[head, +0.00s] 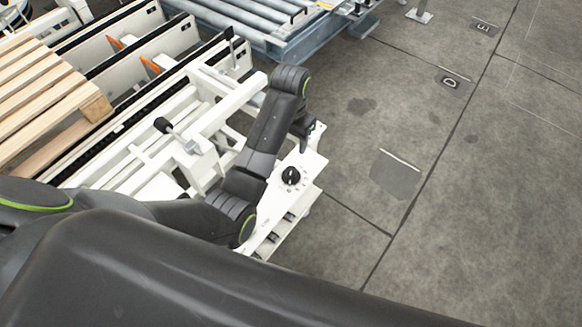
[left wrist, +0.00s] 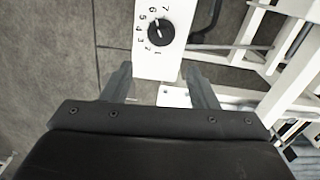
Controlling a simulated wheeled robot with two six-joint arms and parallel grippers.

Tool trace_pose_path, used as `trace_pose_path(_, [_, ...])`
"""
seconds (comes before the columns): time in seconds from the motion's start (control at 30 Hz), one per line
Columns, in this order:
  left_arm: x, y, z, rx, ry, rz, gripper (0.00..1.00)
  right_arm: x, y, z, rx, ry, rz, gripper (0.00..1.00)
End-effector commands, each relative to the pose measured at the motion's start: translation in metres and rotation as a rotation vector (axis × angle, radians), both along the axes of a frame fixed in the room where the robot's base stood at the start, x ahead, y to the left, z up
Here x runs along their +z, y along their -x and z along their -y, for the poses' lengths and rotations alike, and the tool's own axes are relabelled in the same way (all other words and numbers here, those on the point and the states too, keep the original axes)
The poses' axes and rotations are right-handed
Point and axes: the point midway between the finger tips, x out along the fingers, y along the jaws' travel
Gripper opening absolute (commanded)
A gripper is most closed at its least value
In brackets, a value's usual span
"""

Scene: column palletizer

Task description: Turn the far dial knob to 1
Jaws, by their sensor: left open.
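A black dial knob (head: 291,175) sits on a white panel (head: 313,160) in the middle of the head view. The left wrist view shows a black knob (left wrist: 160,32) on a white plate, ringed by the numbers 1 to 7. I cannot tell for sure whether it is the same knob, or which number its light mark meets. My left gripper (head: 312,131) is over the far end of the panel, beyond the knob. In the left wrist view its fingers (left wrist: 160,85) are apart and empty, below the knob and not touching it. My right gripper is not in view.
White machine frames with a black-knobbed lever (head: 163,126) stand left of the panel. A wooden pallet (head: 45,95) lies at the far left. A roller conveyor (head: 240,25) is at the back. Open grey floor (head: 470,200) lies to the right.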

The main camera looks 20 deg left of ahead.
Motion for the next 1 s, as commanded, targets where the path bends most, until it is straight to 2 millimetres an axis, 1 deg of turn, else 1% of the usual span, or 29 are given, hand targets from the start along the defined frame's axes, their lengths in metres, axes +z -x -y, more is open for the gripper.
trace_pose_path(0.03, [-0.014,0.000,0.000,0.000,0.000,-0.001,0.54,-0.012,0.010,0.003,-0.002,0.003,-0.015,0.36])
trace_pose_path(0.07, [-0.018,0.000,0.000,0.000,0.000,-0.001,0.54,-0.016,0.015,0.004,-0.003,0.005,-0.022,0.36])
trace_pose_path(0.1, [-0.023,0.001,0.000,0.000,-0.001,-0.007,0.54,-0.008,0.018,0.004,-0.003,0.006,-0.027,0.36])
trace_pose_path(0.17, [-0.036,0.001,0.000,0.001,-0.001,-0.008,0.54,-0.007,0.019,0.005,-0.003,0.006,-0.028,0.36])
trace_pose_path(0.27, [-0.058,0.001,0.000,0.000,-0.001,-0.007,0.54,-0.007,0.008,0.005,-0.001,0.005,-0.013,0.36])
trace_pose_path(0.4, [-0.089,0.001,-0.001,0.000,-0.001,-0.007,0.54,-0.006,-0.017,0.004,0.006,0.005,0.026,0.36])
trace_pose_path(0.43, [-0.095,0.001,-0.001,0.000,-0.002,-0.007,0.54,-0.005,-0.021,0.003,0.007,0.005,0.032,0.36])
trace_pose_path(0.5, [-0.109,0.000,-0.001,0.000,-0.001,-0.005,0.54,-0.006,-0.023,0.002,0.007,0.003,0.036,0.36])
trace_pose_path(0.6, [-0.126,0.001,-0.001,0.000,-0.001,-0.005,0.54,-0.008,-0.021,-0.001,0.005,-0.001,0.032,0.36])
trace_pose_path(0.8, [-0.148,-0.001,-0.001,0.000,-0.002,-0.002,0.54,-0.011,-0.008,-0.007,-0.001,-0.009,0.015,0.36])
trace_pose_path(1.0, [-0.155,-0.001,-0.001,0.000,-0.001,0.000,0.54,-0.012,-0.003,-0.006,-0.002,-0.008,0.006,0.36])
